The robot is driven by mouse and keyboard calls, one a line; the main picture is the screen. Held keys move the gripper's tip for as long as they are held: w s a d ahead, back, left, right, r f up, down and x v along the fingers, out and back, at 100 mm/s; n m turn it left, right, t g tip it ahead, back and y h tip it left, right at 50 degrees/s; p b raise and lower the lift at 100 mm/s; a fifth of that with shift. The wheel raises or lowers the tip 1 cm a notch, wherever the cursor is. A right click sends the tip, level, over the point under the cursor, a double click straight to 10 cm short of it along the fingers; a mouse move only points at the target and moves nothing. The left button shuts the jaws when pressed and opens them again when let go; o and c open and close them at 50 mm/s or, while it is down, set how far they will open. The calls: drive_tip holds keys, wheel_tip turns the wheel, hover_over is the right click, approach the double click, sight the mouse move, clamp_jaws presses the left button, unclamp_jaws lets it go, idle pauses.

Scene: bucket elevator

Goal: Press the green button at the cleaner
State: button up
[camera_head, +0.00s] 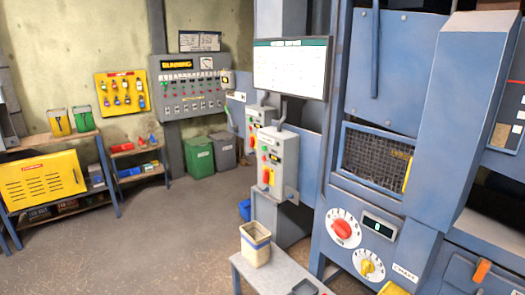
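A grey control box (288,163) stands on a grey post in the middle of the view. The big blue machine (397,72) fills the right side, with a red dial (342,229), a yellow dial (368,267) and a display (379,226). No label shows which box belongs to the cleaner. My gripper is not in view.
A low grey bench (262,279) with a cream bin (255,245) stands before the boxes. A wall panel (190,85) reads "RUNNING". Green (198,157) and grey bins stand behind. The floor (160,235) at left centre is clear.

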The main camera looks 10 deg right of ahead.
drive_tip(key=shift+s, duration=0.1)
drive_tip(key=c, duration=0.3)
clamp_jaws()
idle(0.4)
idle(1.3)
